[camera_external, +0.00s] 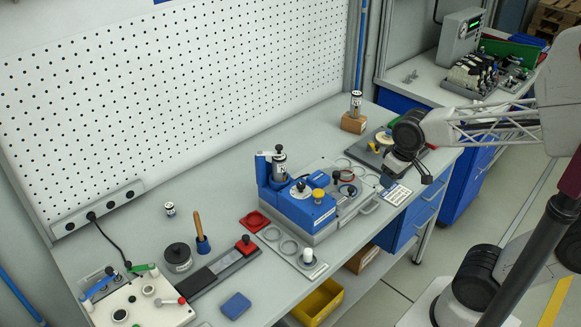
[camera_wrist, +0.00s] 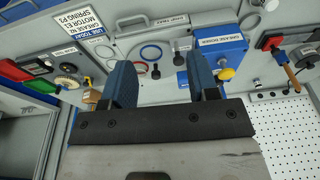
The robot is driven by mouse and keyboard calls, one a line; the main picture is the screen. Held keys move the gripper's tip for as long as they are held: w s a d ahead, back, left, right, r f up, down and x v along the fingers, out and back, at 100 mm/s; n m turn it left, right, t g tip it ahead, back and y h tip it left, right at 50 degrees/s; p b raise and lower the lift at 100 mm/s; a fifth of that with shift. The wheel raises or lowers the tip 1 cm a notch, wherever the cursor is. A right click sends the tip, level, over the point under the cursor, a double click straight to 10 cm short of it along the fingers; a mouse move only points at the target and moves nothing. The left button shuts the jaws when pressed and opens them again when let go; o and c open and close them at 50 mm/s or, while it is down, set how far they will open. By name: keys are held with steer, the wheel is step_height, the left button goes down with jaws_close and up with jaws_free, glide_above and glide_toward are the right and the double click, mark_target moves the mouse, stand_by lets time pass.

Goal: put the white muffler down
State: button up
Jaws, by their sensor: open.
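A small white capped piece, which looks like the white muffler (camera_external: 308,255), stands upright on a pale plate with ring marks (camera_external: 318,270) near the bench's front edge. It also shows at the top edge of the wrist view (camera_wrist: 269,4), partly cut off. My gripper (camera_external: 407,176) is open above the right part of the bench, well to the right of the white piece. In the wrist view its two blue fingers (camera_wrist: 160,72) are apart, with nothing held between them.
A blue fixture (camera_external: 305,208) with upright parts stands between my gripper and the white piece. A ring tray (camera_external: 372,200) lies to its right. A cylinder on a brown block (camera_external: 353,123) stands behind.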

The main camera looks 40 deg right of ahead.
steer(key=s+d, duration=0.4)
steer(key=s, duration=0.1)
steer(key=shift+d+r+t, duration=0.3)
steer(key=shift+r, duration=0.05)
steer(key=shift+s, duration=0.1)
stand_by(1.0)
